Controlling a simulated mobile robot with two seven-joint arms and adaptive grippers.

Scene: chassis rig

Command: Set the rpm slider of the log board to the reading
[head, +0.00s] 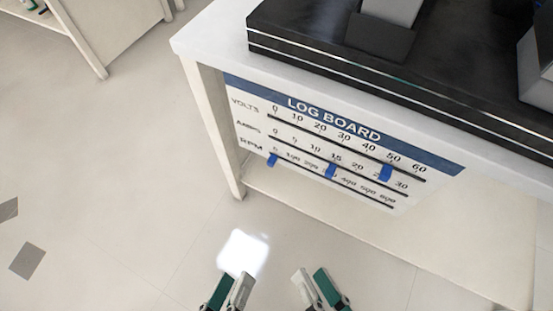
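The log board (345,140) is a white panel with a blue header on the front of a white bench. It has three slotted scales: volts on top, amps in the middle, rpm at the bottom. The rpm slider (272,160) is a blue tab at the left end, by 0. The amps slider (331,170) is near 15, and the volts slider (386,173) near 50. My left gripper (233,282) and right gripper (314,278) are at the bottom edge, below and apart from the board; their opening is unclear. No rpm reading is legible.
The white bench (212,42) carries a black unit (310,55) with grey blocks on top. A bench leg (215,130) stands left of the board. Another table (88,45) is at the upper left. The floor (110,170) between is open.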

